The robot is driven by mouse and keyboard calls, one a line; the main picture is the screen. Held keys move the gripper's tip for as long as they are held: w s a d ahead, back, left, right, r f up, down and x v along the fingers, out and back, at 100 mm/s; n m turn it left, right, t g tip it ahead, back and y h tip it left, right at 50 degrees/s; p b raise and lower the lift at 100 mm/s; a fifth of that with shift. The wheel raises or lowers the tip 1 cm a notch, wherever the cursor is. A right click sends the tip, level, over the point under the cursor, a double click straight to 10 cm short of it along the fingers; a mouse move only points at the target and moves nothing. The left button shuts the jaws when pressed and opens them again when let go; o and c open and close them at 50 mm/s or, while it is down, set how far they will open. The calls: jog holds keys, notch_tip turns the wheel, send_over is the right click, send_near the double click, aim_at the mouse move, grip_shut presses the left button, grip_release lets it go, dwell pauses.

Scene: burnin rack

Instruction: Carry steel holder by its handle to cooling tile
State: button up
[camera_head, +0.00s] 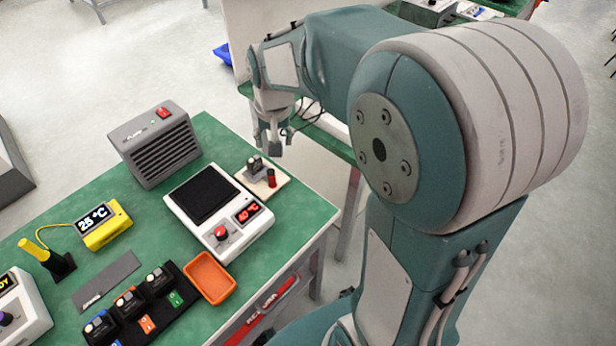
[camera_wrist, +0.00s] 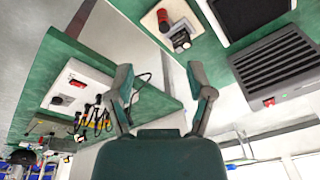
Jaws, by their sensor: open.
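A small grey metal piece (camera_head: 256,167), which looks like the steel holder, stands with a red upright handle (camera_head: 271,178) on a pale square tile (camera_head: 281,182), probably the cooling tile, near the bench's right edge. In the wrist view the metal piece (camera_wrist: 181,39), the red handle (camera_wrist: 163,19) and the tile (camera_wrist: 150,22) show at the top. My gripper (camera_head: 272,143) is just behind the tile and above it in the head view, apart from the holder. In the wrist view its two fingers (camera_wrist: 162,92) are spread, with nothing between them.
Left of the tile is a white hot plate (camera_head: 222,240) reading 40 °C. A grey fan box (camera_head: 160,145) stands behind it. An orange tray (camera_head: 208,278), a black rack of modules (camera_head: 140,308) and a yellow thermometer (camera_head: 103,223) share the green bench (camera_head: 300,215).

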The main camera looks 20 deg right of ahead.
jog(key=s+r+n+t, duration=0.1)
jog(key=s+r, duration=0.3)
jog(key=s, duration=0.5)
jog(key=s+r+n+t, duration=0.2)
jog(key=s+r+t, duration=0.1)
jog(key=s, duration=0.7)
jog(key=shift+r, duration=0.35)
